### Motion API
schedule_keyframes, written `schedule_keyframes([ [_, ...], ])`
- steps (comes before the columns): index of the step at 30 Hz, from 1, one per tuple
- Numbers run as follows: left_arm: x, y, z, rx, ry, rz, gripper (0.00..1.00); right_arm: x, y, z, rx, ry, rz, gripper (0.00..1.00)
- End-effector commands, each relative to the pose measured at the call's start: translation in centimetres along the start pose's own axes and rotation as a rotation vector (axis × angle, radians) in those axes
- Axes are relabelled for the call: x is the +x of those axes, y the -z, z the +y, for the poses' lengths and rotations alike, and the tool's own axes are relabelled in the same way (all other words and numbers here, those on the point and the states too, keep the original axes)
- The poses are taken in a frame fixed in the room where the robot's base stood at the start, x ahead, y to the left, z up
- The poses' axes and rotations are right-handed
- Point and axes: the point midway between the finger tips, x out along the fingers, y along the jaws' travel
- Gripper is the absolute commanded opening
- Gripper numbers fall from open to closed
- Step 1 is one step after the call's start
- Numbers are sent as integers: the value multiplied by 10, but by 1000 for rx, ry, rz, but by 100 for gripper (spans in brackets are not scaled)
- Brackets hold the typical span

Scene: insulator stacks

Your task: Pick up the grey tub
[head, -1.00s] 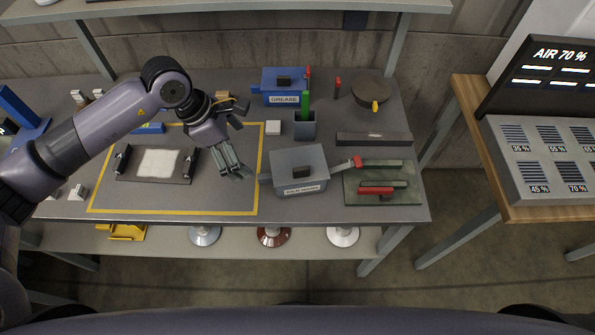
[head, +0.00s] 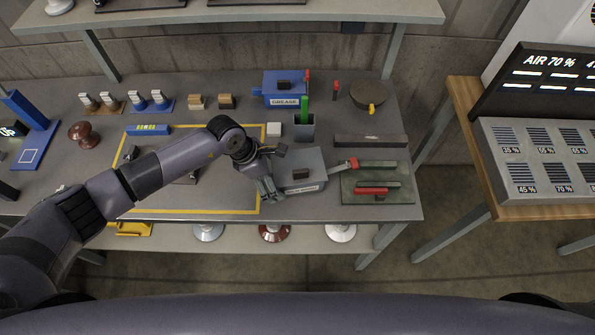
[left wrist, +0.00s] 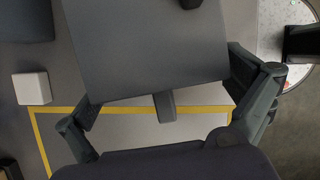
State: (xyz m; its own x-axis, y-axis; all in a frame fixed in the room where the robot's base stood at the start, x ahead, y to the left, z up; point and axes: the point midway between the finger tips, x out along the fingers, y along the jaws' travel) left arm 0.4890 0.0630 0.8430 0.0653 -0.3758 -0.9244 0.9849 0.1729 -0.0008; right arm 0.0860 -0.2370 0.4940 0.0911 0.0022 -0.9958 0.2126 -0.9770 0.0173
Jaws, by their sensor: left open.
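The grey tub (head: 306,166) is a lidded box with a dark knob and a label too small to read. It stands on the grey workbench, right of the yellow outline. My left gripper (head: 270,188) is at the tub's left side, open. In the left wrist view the tub (left wrist: 150,50) fills the upper middle and a short grey handle (left wrist: 166,106) sticks out from its edge. The fingers of my left gripper (left wrist: 163,93) are spread either side of the tub's near end, with the handle between them. Contact cannot be told. My right gripper is not in view.
A blue grease tub (head: 284,88), a grey cup (head: 303,129) with a green item and a white block (head: 274,130) stand behind. A green board (head: 378,184) with red-handled tools lies right of the tub. My arm crosses the yellow-outlined area.

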Motion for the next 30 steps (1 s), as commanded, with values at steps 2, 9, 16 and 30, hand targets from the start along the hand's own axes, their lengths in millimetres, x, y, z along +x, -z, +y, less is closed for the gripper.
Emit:
schedule_keyframes([
  [2, 2, 0, 0, -1, 0, 0, 100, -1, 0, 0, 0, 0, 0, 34],
  [9, 2, 0, 0, 0, -1, 0, 95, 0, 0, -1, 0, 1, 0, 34],
  [16, 2, 0, 0, 0, -1, 0, 80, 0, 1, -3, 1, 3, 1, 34],
  [30, 1, -2, 1, 0, -3, -5, 49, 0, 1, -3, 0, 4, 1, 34],
])
